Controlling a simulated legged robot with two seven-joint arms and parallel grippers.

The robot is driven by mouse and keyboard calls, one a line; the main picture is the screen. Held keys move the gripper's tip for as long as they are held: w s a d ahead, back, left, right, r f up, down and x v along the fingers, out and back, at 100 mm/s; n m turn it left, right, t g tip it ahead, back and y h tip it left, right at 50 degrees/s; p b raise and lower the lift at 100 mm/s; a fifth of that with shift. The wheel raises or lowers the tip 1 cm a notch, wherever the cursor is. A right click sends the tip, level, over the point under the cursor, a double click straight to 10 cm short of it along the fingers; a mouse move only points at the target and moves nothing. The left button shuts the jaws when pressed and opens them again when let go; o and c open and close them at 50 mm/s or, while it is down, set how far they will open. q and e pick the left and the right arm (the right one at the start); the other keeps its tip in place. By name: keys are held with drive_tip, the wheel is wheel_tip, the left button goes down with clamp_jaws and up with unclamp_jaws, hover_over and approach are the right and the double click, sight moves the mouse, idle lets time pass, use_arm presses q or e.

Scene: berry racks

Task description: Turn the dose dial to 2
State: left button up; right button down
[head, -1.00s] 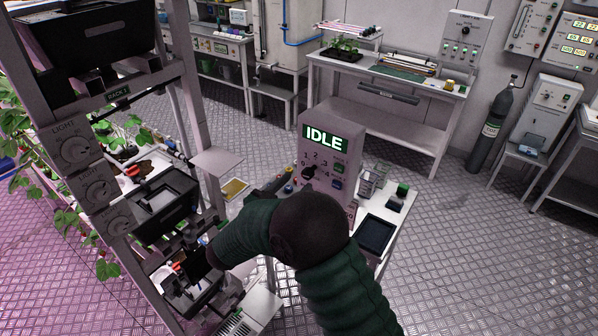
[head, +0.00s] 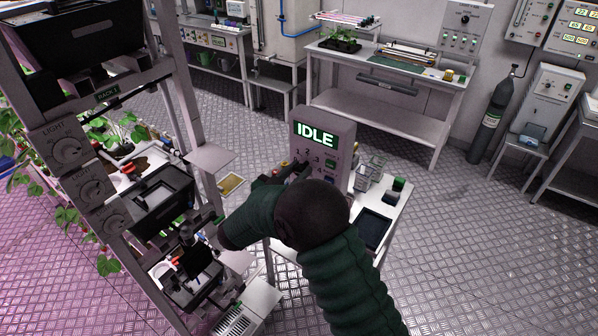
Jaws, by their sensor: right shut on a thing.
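The grey dose unit (head: 338,150) stands on a small white table and its lit green screen (head: 315,134) reads IDLE. Below the screen are small numerals around the dark dose dial (head: 300,168). My green-sleeved right arm hides the lower front of the unit. My left gripper is not in view.
A tall plant rack (head: 185,100) stands close on the left. The floor to the right is open.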

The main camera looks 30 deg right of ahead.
drive_tip(key=shift+a+f, duration=0.15)
drive_tip(key=shift+f, duration=0.1)
drive_tip(key=shift+f+m+b, duration=0.1)
drive_tip(key=shift+m+b, duration=0.4)
drive_tip(key=shift+b, duration=0.25)
drive_tip(key=m+b, duration=0.5)
drive_tip(key=b, duration=0.2)
drive_tip(key=m+b, duration=0.3)
drive_tip(key=b, duration=0.1)
drive_tip(key=shift+f+m, duration=0.3)
drive_tip(key=shift+f, duration=0.05)
drive_tip(key=m+b, duration=0.8)
drive_tip(key=b, duration=0.4)
drive_tip(key=shift+r+m+b, duration=0.25)
drive_tip(key=shift+m+b, duration=0.85)
drive_tip(key=shift+m, duration=0.1)
